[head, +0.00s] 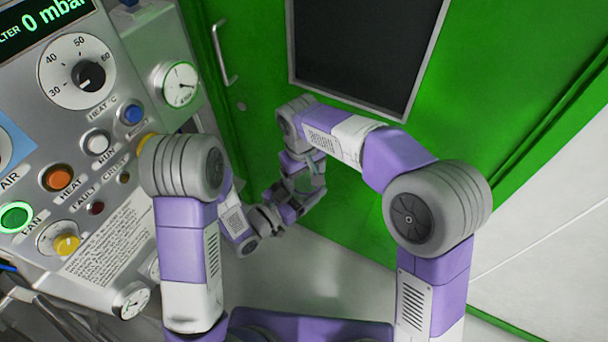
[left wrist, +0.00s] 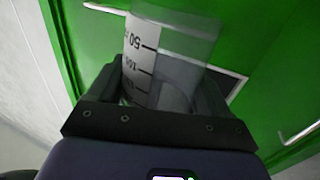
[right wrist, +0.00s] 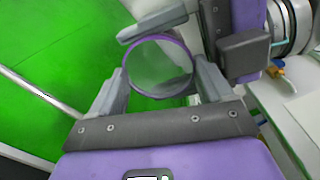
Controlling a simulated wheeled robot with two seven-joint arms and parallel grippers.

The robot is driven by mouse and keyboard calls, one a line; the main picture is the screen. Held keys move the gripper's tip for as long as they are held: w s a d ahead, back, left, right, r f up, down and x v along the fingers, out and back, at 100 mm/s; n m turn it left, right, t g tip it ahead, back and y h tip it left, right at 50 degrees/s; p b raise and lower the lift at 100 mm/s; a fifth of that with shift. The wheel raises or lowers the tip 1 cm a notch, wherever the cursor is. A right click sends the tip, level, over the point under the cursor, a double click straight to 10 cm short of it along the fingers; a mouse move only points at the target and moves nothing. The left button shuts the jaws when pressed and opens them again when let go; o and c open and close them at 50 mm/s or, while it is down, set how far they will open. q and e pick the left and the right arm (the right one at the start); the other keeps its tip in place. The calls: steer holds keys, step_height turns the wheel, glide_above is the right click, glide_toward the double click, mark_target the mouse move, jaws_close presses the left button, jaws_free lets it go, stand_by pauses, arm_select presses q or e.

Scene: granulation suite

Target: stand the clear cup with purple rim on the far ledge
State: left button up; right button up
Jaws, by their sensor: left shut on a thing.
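The clear cup with a purple rim (right wrist: 158,65) shows in the right wrist view, its round rim facing that camera. In the left wrist view the clear cup (left wrist: 172,60), with a white scale strip and black marks, sits between the fingers of my left gripper (left wrist: 168,88), which is shut on it. My right gripper (right wrist: 160,88) has its fingers apart on either side of the cup, and they look open around it. In the head view my left gripper (head: 266,216) and right gripper (head: 298,200) are close together; the cup is hard to make out there. The far ledge is not identifiable.
A control panel (head: 110,150) with knobs, lamps and gauges stands on the left. A green door (head: 260,50) with a dark window (head: 360,50) and a handle (head: 222,55) is behind my arms. A pale wall (head: 550,260) is at right. Grey floor (head: 325,280) lies below.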

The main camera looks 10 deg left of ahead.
steer(key=c, duration=0.5)
arm_select(q)
steer(key=o, duration=0.9)
arm_select(e)
steer(key=shift+c, duration=0.2)
arm_select(q)
steer(key=shift+o, duration=0.2)
arm_select(e)
step_height(320, 180, up, 12)
steer(key=w+f+t+y, duration=0.1)
steer(key=w+f+y, duration=0.1)
steer(key=w+f, duration=0.2)
steer(key=shift+w+d+m, duration=0.2)
steer(key=shift+w+m, duration=0.1)
steer(key=shift+w, duration=0.25)
steer(key=shift+r, duration=0.15)
